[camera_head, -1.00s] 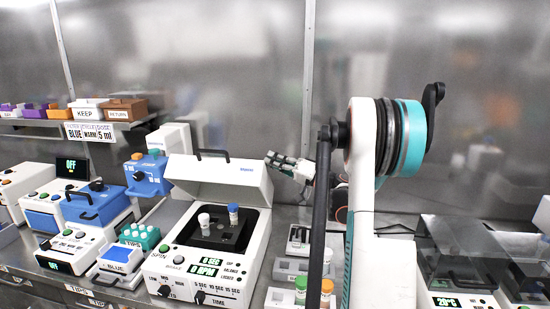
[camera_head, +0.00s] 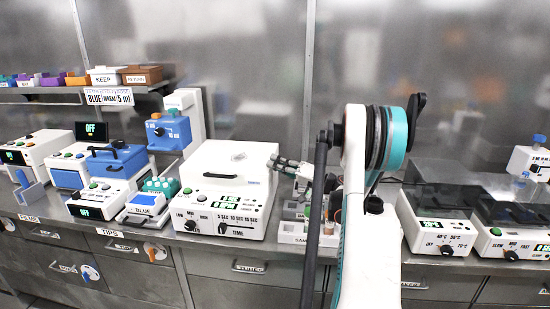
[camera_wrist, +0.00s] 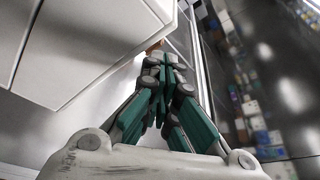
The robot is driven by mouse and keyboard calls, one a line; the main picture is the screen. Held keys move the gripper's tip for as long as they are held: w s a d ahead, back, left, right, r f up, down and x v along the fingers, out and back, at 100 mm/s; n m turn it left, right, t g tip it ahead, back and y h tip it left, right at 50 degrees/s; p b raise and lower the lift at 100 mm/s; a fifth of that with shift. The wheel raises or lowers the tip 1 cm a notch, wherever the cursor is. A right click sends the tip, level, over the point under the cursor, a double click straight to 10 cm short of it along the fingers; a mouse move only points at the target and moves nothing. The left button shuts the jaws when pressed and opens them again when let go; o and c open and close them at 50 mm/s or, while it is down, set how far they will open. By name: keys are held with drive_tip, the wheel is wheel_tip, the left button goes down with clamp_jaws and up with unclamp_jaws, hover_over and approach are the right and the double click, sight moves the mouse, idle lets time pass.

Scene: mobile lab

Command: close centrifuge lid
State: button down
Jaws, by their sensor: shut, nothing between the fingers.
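The white centrifuge (camera_head: 220,210) stands on the bench in the head view. Its lid (camera_head: 230,160) lies down flat over the top, so the tubes inside are hidden. I cannot tell whether it is latched. My gripper (camera_head: 273,163) is shut and empty at the right edge of the lid, very close to it; I cannot tell if it touches. In the wrist view my gripper (camera_wrist: 155,60) has its green-padded fingers together, beside a white body at the left that appears to be the centrifuge.
A blue device (camera_head: 168,133) and a tip rack (camera_head: 158,190) stand left of the centrifuge. A tube rack (camera_head: 300,230) is at its right, partly behind my arm. A heater-like device (camera_head: 435,225) stands farther right. Shelf boxes (camera_head: 104,76) are at back left.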

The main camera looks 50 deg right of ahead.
drive_tip(key=shift+s+a+f, duration=0.25)
drive_tip(key=shift+a+f, duration=0.05)
drive_tip(key=shift+f, duration=0.4)
drive_tip(key=shift+f, duration=0.1)
drive_tip(key=shift+a, duration=0.1)
